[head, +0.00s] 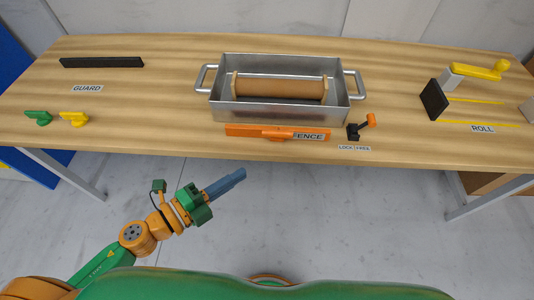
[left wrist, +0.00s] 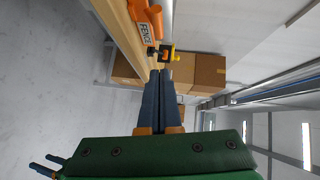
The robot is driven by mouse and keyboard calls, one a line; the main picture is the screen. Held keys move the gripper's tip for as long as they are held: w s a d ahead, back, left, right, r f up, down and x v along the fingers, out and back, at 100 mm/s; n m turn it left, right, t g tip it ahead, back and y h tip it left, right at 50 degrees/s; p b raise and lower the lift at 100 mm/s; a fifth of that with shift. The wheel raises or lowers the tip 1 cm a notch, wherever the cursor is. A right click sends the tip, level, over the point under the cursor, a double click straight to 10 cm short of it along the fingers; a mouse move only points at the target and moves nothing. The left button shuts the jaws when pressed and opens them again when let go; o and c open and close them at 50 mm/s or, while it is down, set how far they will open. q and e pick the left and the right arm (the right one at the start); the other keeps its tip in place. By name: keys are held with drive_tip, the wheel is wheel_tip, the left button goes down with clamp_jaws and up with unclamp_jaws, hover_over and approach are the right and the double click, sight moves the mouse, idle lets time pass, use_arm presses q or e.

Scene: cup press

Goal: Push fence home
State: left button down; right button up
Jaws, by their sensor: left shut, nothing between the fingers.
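The orange fence (head: 250,131) lies along the front of the table, just before the metal tray, with a raised orange grip at its middle and a FENCE label at its right. It also shows in the left wrist view (left wrist: 153,20). A small black lock with an orange knob (head: 370,121) stands right of the fence, by the LOCK FREE label. My left gripper (head: 239,175) is shut and empty, in front of the table edge and below the fence, apart from it. In the left wrist view its blue fingers (left wrist: 161,73) are together.
The metal tray (head: 225,113) with two side handles holds a brown roller (head: 280,87). A black guard bar (head: 101,62) and green (head: 38,117) and yellow (head: 74,118) knobs are at left. A yellow crank (head: 482,70) is at right. The floor before the table is clear.

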use_arm(q)
drive_tip(key=p, duration=0.3)
approach(282, 136)
drive_tip(key=d, duration=0.4)
drive_tip(key=w, duration=0.1)
drive_tip(key=w+f+b, duration=0.1)
drive_tip(key=w, duration=0.1)
drive_tip(key=shift+w+d+b, duration=0.1)
drive_tip(key=shift+w+b, duration=0.15)
drive_tip(key=shift+b, duration=0.05)
drive_tip(key=shift+w, duration=0.25)
use_arm(e)
drive_tip(key=shift+w+r, duration=0.25)
drive_tip(key=shift+r, duration=0.5)
use_arm(q)
drive_tip(key=shift+r, duration=0.1)
